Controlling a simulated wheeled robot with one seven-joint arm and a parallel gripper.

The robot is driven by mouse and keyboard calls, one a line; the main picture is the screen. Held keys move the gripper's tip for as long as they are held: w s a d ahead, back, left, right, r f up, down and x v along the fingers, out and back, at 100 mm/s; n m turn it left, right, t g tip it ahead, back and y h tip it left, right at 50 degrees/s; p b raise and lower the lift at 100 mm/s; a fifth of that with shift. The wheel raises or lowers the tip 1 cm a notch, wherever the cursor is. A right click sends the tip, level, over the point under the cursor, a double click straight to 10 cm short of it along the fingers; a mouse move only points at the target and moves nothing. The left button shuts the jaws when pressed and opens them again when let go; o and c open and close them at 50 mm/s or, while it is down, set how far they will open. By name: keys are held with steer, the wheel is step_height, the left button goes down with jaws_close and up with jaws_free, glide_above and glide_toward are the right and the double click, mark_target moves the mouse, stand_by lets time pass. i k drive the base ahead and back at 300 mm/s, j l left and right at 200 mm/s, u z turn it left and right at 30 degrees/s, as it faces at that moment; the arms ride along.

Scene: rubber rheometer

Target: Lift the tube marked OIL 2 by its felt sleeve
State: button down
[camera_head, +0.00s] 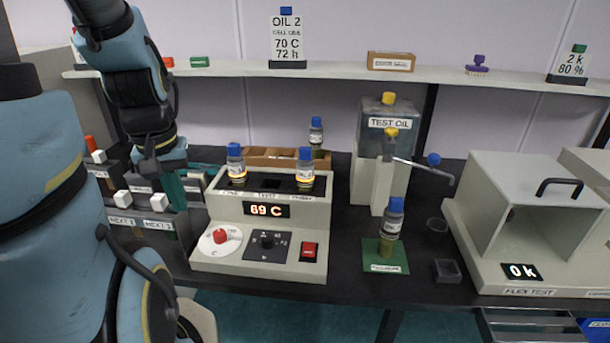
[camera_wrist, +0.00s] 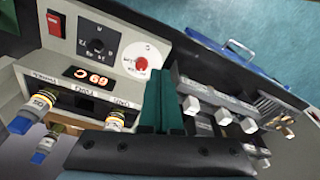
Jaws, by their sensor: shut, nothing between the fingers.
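Several blue-capped tubes are in view, their labels too small to read, so I cannot tell which is marked OIL 2. Two stand upright in the heater block (camera_head: 262,209), a left tube (camera_head: 236,165) and a right tube (camera_head: 305,170), each with a yellowish band under the cap. Both show in the wrist view, one (camera_wrist: 117,120) nearer the fingers and one (camera_wrist: 38,104) farther left. A third tube (camera_head: 316,134) stands behind the block. A fourth (camera_head: 390,226) stands on a green mat. My gripper (camera_head: 178,195) is shut and empty, left of the block; its teal fingers (camera_wrist: 164,100) show in the wrist view.
The block reads 69 C and has a red knob (camera_head: 221,236). White-topped racks (camera_head: 150,210) stand left of my fingers. A test oil tank (camera_head: 386,130) with a lever and a flex test box (camera_head: 530,220) stand right.

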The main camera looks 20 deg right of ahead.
mark_target(305, 175)
steer(key=u, duration=0.4)
steer(key=k+l+u, duration=0.15)
steer(key=u, duration=0.2)
steer(key=k+l+u, duration=0.2)
steer(key=u, duration=0.15)
steer(key=k+l+u, duration=0.2)
steer(key=u, duration=0.15)
steer(key=k+l+u, duration=0.1)
steer(key=k+l, duration=0.2)
steer(key=k, duration=0.2)
steer(key=k+l+u, duration=0.15)
steer(key=k, duration=0.4)
steer(key=k+l+u, duration=0.1)
steer(key=k+l, duration=0.15)
steer(key=k, duration=0.3)
